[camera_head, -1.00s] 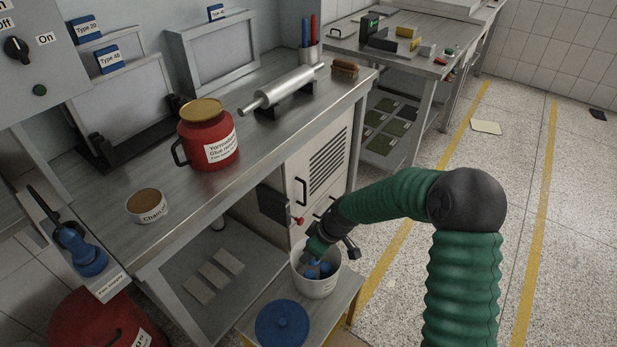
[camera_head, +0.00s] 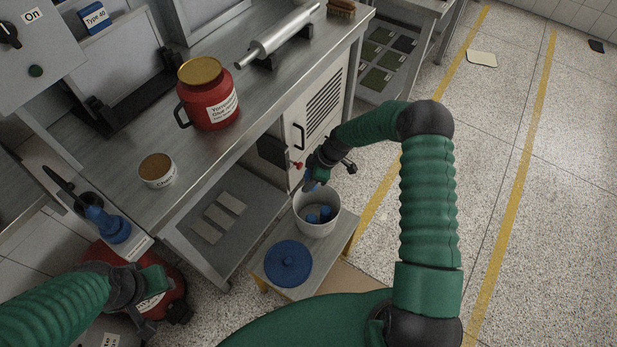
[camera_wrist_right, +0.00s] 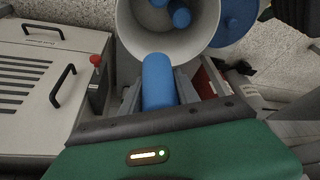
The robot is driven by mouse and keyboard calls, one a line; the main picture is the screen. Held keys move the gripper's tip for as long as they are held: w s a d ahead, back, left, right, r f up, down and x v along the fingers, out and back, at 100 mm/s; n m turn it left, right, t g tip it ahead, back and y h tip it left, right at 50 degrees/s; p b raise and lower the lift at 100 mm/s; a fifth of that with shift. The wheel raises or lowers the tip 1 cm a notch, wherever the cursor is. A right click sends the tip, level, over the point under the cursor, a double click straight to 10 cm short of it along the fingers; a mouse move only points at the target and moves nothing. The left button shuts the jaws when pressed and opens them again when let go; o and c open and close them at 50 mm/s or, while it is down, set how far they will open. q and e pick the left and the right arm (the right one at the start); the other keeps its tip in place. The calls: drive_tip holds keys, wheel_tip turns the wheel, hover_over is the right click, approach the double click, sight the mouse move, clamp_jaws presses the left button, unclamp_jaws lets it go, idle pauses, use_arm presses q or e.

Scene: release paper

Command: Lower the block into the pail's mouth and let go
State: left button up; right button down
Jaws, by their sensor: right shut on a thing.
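The white pail (camera_head: 318,226) stands on a low stool, its mouth open upward, with blue pieces (camera_head: 320,213) inside. My right gripper (camera_head: 312,181) is above the pail's rear-left rim, shut on a blue block. In the right wrist view the block (camera_wrist_right: 158,82) is a rounded blue cylinder between the fingers, its far end overlapping the near rim of the pail (camera_wrist_right: 200,47) in the picture. Its height above the rim is hard to tell. My left gripper (camera_head: 140,290) is at the lower left, in front of a red container; its fingers are unclear.
A blue lid (camera_head: 288,264) lies on the stool (camera_head: 318,278) beside the pail. A grey cabinet (camera_head: 318,110) with handles and a red knob is close behind my right gripper. The workbench (camera_head: 150,210) holds a red glue pot (camera_head: 208,98).

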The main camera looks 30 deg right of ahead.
wheel_tip(320, 180, down, 7)
drive_tip(key=b, duration=0.5)
drive_tip(key=shift+s, duration=0.15)
drive_tip(key=shift+f, duration=0.1)
drive_tip(key=c, duration=0.8)
unclamp_jaws()
drive_tip(key=shift+s, duration=0.1)
drive_tip(key=shift+p+v, duration=1.55)
drive_tip(key=shift+v, duration=6.9)
